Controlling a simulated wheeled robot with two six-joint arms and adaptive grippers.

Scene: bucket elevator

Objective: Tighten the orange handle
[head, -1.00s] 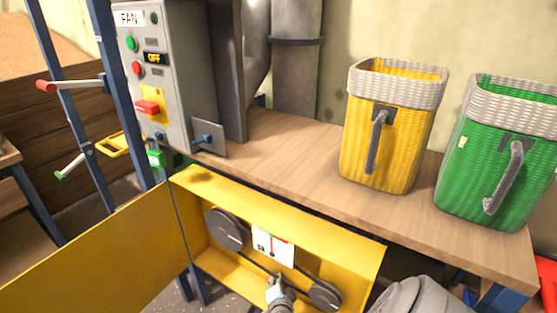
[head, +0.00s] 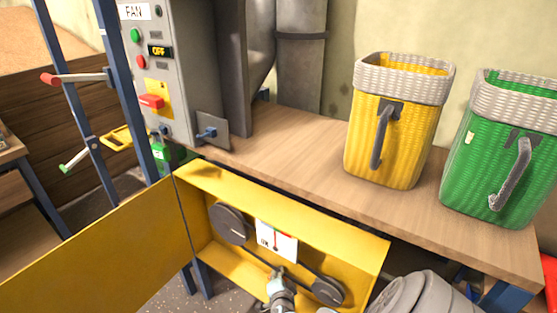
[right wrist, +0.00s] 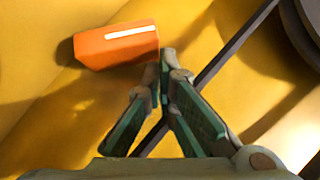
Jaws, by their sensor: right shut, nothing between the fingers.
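The orange handle (right wrist: 117,47) shows in the right wrist view as an orange block with a white stripe on top. It lies just left of my right gripper's fingertips (right wrist: 164,62), touching or nearly touching them. My right gripper is shut with nothing between its fingers. In the head view the right gripper (head: 277,272) is inside the open yellow box (head: 210,183), in front of the belt, below the white gauge card (head: 276,240). The handle cannot be made out in the head view. My left gripper is not in view.
A dark belt runs between a large pulley (head: 230,224) and a smaller pulley (head: 328,291). The box's yellow door (head: 90,255) hangs open on the left. The wooden table (head: 300,150) above holds a yellow basket (head: 390,135) and a green basket (head: 500,165). The fan control panel (head: 165,75) reads OFF.

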